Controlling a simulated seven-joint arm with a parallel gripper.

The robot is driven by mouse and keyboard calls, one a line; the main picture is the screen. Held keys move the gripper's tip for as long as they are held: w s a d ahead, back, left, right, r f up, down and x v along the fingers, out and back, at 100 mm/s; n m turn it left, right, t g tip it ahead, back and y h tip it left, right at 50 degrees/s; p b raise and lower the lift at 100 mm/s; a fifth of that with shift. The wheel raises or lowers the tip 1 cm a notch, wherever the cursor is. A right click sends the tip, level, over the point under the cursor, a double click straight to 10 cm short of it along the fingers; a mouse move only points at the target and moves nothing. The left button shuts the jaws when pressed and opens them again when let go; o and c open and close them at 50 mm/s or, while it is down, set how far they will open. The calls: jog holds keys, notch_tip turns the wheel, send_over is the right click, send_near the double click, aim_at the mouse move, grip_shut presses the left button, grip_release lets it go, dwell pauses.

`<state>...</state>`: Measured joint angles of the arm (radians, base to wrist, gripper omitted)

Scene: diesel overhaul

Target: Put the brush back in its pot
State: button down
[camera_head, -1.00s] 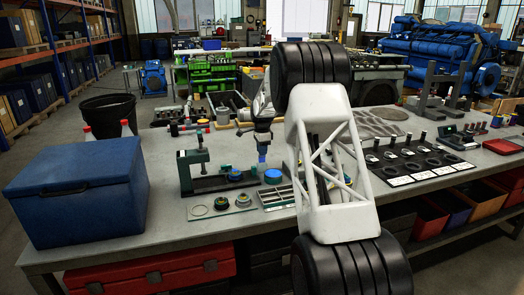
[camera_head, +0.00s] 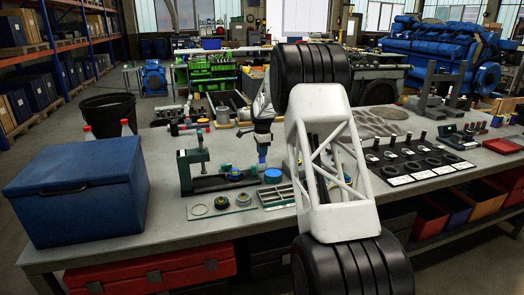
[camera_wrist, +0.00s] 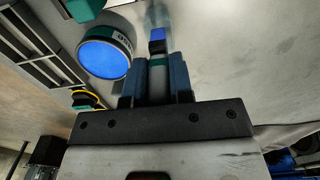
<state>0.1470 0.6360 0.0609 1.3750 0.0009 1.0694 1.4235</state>
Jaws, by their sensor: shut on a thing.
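In the head view my gripper (camera_head: 263,138) holds the brush (camera_head: 262,152) above the bench, roughly upright, near a round blue-topped pot (camera_head: 273,175). In the wrist view the pot (camera_wrist: 105,53) is teal-sided with a white label and lies left of the brush, apart from it. I cannot tell whether its blue top is a lid or its contents. The far end of the brush is blurred.
A dark green bench fixture (camera_head: 193,172) stands left of the pot. A plate with rings (camera_head: 222,207) and a divided tray (camera_head: 277,196) lie in front. A blue chest (camera_head: 80,190) fills the bench's left end. Open bench lies right of the brush in the wrist view.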

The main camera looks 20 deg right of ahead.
jog(key=shift+f, duration=1.85)
jog(key=c, duration=0.7)
grip_release()
jog(key=shift+r, duration=0.1)
jog(key=shift+r, duration=3.4)
jog(key=shift+r, duration=2)
